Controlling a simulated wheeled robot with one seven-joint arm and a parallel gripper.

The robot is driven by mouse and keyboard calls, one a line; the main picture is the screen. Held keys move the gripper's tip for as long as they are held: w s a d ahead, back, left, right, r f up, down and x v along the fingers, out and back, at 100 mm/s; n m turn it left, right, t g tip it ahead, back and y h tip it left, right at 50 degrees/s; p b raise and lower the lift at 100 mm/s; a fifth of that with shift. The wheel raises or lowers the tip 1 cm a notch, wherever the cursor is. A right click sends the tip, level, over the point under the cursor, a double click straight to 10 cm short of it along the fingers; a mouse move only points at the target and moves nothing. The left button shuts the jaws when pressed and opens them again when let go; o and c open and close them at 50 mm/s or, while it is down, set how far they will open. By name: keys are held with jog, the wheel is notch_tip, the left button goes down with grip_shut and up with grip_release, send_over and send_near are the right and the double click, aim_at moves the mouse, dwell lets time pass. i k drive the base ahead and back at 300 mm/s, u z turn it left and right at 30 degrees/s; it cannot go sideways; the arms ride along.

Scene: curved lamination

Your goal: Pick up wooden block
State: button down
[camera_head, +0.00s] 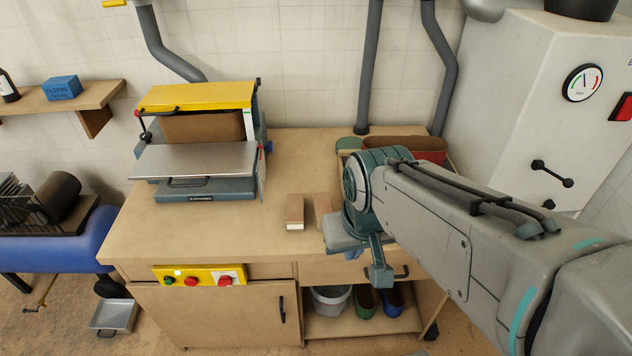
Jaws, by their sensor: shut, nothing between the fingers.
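A wooden block (295,212) lies on the bench top, left of my gripper, with a pale end toward the front edge. A second wooden piece (323,207) lies just right of it, partly hidden by my wrist. My gripper (352,244) is over the front right of the bench, right of both pieces and apart from the left block. It is shut and holds nothing. My wrist and arm hide much of it, and its fingertips are hard to make out.
A planer machine (196,140) with a yellow top stands on the left of the workbench (225,225). A red bin (420,148) and a green container (352,143) stand behind my wrist. A large pale cabinet (525,100) is at right. The bench middle behind the blocks is clear.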

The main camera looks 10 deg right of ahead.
aim_at(294, 220)
jog(key=z, duration=0.05)
jog(key=k, duration=0.65)
jog(key=u, duration=0.75)
jog(key=i, duration=1.25)
